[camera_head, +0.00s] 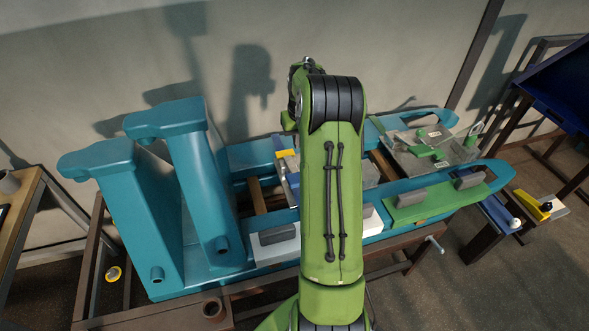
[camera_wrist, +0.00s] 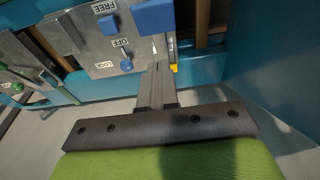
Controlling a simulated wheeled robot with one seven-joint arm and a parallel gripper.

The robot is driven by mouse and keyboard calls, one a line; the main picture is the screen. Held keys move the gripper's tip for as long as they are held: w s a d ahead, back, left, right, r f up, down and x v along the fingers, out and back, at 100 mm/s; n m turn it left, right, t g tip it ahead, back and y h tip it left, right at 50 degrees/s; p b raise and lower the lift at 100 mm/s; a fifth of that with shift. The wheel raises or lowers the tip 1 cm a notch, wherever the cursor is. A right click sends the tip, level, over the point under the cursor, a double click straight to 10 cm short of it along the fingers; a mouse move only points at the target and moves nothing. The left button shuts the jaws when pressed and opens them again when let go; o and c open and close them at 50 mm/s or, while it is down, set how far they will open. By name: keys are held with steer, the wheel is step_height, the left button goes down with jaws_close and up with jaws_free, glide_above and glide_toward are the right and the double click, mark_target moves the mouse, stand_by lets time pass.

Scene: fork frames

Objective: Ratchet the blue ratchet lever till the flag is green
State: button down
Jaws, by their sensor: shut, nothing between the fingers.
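In the wrist view a grey metal plate (camera_wrist: 88,52) carries a large blue block (camera_wrist: 153,15), a smaller blue piece (camera_wrist: 107,25) and a small blue knob (camera_wrist: 127,64). Labels read FREE, OFF and LOCK. Any contact is unclear. In the head view my arm hides the gripper and most of this plate. I cannot make out a flag.
A yellow piece (camera_wrist: 174,68) is close to my fingers. In the head view a teal frame (camera_head: 228,157) with two tall posts stands left. A second plate with a green lever (camera_head: 425,152) lies right, behind a green block (camera_head: 410,208). A white block (camera_head: 277,249) is in front.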

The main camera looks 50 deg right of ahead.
mark_target(297, 177)
steer(key=f+b, duration=0.1)
steer(key=f, duration=0.3)
steer(key=f+b, duration=0.1)
steer(key=f, duration=0.4)
steer(key=f+b, duration=0.1)
steer(key=f, duration=0.3)
steer(key=shift+w+d+f, duration=0.15)
steer(key=shift+w, duration=0.25)
steer(key=shift+s+f, duration=0.1)
steer(key=shift+f, duration=0.1)
steer(key=shift+f, duration=0.1)
steer(key=shift+s+a+f+b, duration=0.2)
steer(key=shift+s+f+b, duration=0.1)
steer(key=shift+f+b, duration=0.45)
steer(key=shift+s+a+f+b, duration=0.15)
steer(key=shift+s+f+b, duration=0.3)
steer(key=shift+f, duration=0.5)
steer(key=shift+s+a+f+b, duration=0.2)
steer(key=shift+f+b, duration=0.5)
steer(key=shift+f, duration=0.15)
steer(key=shift+s+a+f+b, duration=0.1)
steer(key=shift+s+f+b, duration=0.1)
steer(key=shift+f+b, duration=0.85)
steer(key=shift+f+p, duration=0.3)
